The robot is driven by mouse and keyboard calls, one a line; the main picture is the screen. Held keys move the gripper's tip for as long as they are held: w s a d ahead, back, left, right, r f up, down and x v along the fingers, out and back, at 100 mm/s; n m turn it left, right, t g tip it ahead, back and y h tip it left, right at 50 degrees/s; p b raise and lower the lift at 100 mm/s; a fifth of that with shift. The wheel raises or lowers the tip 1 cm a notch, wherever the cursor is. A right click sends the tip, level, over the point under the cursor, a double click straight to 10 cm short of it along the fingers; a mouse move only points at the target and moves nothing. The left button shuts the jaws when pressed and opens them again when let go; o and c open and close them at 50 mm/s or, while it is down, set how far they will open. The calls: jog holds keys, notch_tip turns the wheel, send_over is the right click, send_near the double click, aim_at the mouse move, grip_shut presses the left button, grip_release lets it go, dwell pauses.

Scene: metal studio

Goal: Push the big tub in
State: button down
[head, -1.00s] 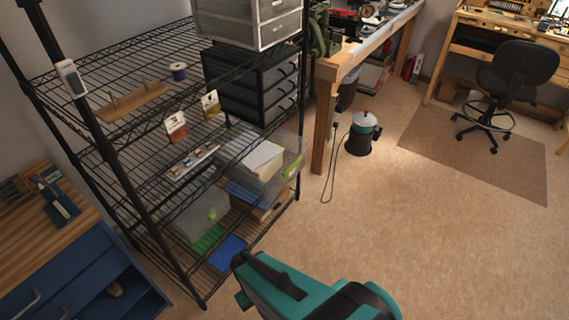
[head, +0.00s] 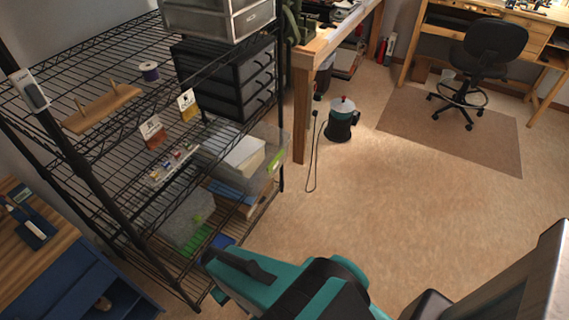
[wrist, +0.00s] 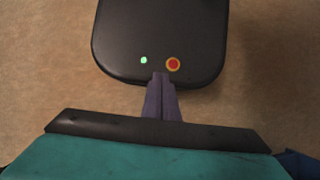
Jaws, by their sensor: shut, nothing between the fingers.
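The big tub (head: 271,138) is a clear plastic box with a green latch, in the middle of the head view. It is on a lower level of the black wire rack, at the right end. Its latch end juts out past the shelf's front edge near the rack post. Pale and blue items show in or under it. My gripper (wrist: 163,78) is shut and empty in the wrist view, pointing over a dark rounded panel with a green light and red button. In the head view my teal arm is low in front of the rack; the fingertips cannot be made out there.
The wire rack (head: 110,215) also holds a smaller tub (head: 184,222), black drawers (head: 225,85), a wooden peg board (head: 101,108) and small packets. A workbench leg (head: 301,115) stands right of the rack, with a teal-and-black canister (head: 341,122) and cord beside it. Open floor lies right.

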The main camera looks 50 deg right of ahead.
jog(key=w+d+f+m+t+y+b, duration=0.2)
jog(key=w+f+m+y+b, duration=0.1)
jog(key=w+m+b, duration=0.3)
jog(key=w+d+f+m+t+y+b, duration=0.2)
jog(key=w+f+m+y+b, duration=0.25)
jog(key=w, duration=0.35)
jog(key=w+d+r+m+t+y+b, duration=0.1)
jog(key=w+d+m+t+y+b, duration=0.1)
jog(key=w+d+m+t+b, duration=0.8)
jog(key=w+d+r+m+t+h+b, duration=0.1)
jog(key=d+r+m, duration=0.1)
jog(key=d, duration=0.6)
jog(key=w+d+r+m+t+b, duration=0.1)
jog(key=d+m+b, duration=0.1)
jog(key=d, duration=0.7)
jog(key=w+d+r+m+t+h+b, duration=0.1)
jog(key=w+d+r+m+t, duration=0.15)
jog(key=d, duration=0.55)
jog(key=s+d+r+m+t+h+b, duration=0.1)
jog(key=s+d+r+m+b, duration=0.1)
jog(key=d, duration=0.4)
jog(key=s+d+r+m+t+h+b, duration=0.1)
jog(key=s+d+r+m+t+b, duration=0.1)
jog(key=s+d, duration=0.2)
jog(key=s+d+r+m+t+h+b, duration=0.1)
jog(key=s+d+r+m+t+b, duration=0.1)
jog(key=d, duration=0.8)
jog(key=shift+s+d+r, duration=0.2)
jog(key=shift+s+r, duration=0.3)
jog(key=shift+s, duration=0.1)
